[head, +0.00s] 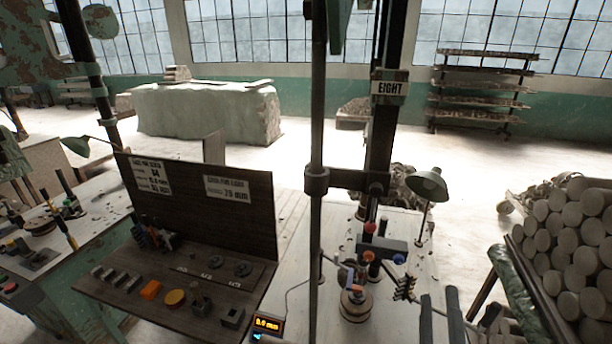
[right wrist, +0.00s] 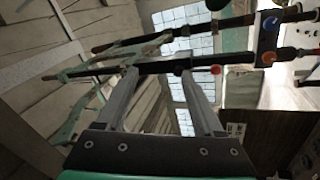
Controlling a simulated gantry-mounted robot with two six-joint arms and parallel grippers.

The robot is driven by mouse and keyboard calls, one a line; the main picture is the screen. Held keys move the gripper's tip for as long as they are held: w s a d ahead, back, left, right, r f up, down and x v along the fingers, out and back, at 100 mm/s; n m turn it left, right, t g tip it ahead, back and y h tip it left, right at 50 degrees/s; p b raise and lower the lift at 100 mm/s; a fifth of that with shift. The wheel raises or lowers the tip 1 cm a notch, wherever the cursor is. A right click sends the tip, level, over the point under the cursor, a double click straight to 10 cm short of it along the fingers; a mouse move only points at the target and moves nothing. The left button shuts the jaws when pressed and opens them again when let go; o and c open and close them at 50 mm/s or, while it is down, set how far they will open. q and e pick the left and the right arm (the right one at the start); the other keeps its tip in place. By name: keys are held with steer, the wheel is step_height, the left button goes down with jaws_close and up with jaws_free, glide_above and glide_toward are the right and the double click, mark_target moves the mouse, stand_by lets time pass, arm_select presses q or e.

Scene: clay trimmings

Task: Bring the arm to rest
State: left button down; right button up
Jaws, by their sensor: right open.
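My right gripper (head: 440,305) is at the bottom of the head view, right of centre, with its two dark fingers pointing up and apart. In the right wrist view the two grey fingers of the gripper (right wrist: 158,85) stand wide apart with nothing held between them. A dark bar of the stand crosses beyond the fingertips in that view; I cannot tell how near it is. My left gripper is in neither view.
A bench fixture (head: 355,303) with coloured knobs stands left of the right gripper. A wooden board with a shelf (head: 205,270) holds small blocks and discs. A rack of clay cylinders (head: 570,240) is at the right. A green lamp (head: 428,184) stands behind the fixture.

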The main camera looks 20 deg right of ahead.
step_height(320, 180, up, 14)
steer(key=w+a+m+t, duration=0.2)
steer(key=m, duration=0.4)
steer(key=s+a+r+t+y+p, duration=0.1)
steer(key=a+r+t+y, duration=0.3)
steer(key=r, duration=0.3)
steer(key=s+a+r+t+y+p, duration=0.1)
steer(key=a+r+y, duration=0.4)
steer(key=r+y, duration=0.15)
steer(key=s+a+r+t+y+p, duration=0.1)
steer(key=s+a+r+t+y, duration=0.15)
steer(key=a+r+y, duration=0.4)
step_height(320, 180, up, 16)
steer(key=w+d+h+p, duration=0.1)
steer(key=d+p, duration=0.1)
steer(key=p, duration=1.1)
steer(key=shift+d+f+p, duration=0.25)
steer(key=shift+p, duration=0.1)
steer(key=shift+w+t, duration=0.1)
steer(key=shift+t, duration=0.15)
